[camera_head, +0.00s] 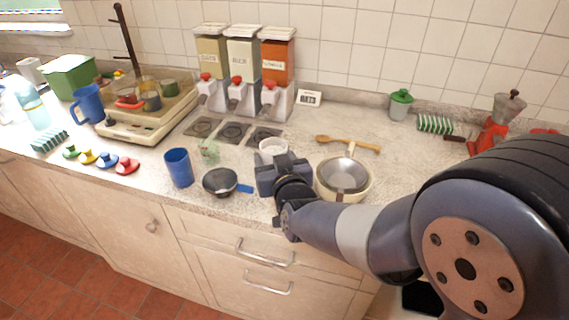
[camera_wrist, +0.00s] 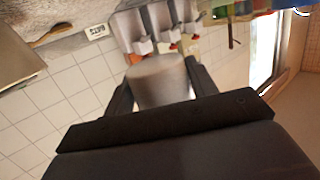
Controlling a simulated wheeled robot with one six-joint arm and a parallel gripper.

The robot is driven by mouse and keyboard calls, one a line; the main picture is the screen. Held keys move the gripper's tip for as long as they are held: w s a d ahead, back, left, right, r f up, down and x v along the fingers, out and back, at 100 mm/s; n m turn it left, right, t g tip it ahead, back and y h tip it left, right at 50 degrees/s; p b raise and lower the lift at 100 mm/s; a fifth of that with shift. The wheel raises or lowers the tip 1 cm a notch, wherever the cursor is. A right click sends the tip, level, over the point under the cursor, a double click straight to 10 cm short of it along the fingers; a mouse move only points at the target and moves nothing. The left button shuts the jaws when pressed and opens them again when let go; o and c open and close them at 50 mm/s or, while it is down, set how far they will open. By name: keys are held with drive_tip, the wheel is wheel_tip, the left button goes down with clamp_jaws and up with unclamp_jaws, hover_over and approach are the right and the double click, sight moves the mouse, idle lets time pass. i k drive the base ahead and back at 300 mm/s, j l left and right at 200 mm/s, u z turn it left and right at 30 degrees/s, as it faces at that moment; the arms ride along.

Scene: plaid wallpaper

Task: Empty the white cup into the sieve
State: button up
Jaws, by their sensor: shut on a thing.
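The white cup (camera_head: 272,147) is in my gripper (camera_head: 280,163), just above the counter to the left of the sieve. In the wrist view the cup (camera_wrist: 160,82) sits between the two fingers of my gripper (camera_wrist: 160,88), which touch its sides; its contents cannot be seen. The sieve (camera_head: 343,174) is a round mesh lying over a cream bowl (camera_head: 344,196) on the counter, right of my gripper.
A dark pan-like scoop with a blue handle (camera_head: 221,182) and a blue cup (camera_head: 178,167) stand to the left. A wooden spoon (camera_head: 348,143) lies behind the sieve. Three dispensers (camera_head: 242,70) stand at the wall. A green jar (camera_head: 400,105) and a moka pot (camera_head: 496,125) are at the right.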

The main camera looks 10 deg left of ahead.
sight(343, 174)
drive_tip(key=l+u, duration=0.1)
drive_tip(key=u, duration=0.3)
drive_tip(key=l+u, duration=0.1)
drive_tip(key=u, duration=0.75)
drive_tip(key=l+u, duration=0.15)
drive_tip(key=u, duration=0.3)
drive_tip(key=k+u, duration=0.1)
drive_tip(key=u, duration=0.3)
drive_tip(key=l+u, duration=0.1)
drive_tip(key=u, duration=0.3)
drive_tip(key=k+z, duration=0.15)
drive_tip(key=z, duration=0.45)
drive_tip(key=l+z, duration=0.15)
drive_tip(key=z, duration=0.25)
drive_tip(key=k+l+z, duration=0.1)
drive_tip(key=z, duration=0.35)
drive_tip(key=l+z, duration=0.1)
drive_tip(key=z, duration=0.8)
drive_tip(key=l+z, duration=0.15)
drive_tip(key=z, duration=0.25)
drive_tip(key=i+j+z, duration=0.1)
drive_tip(key=j, duration=0.55)
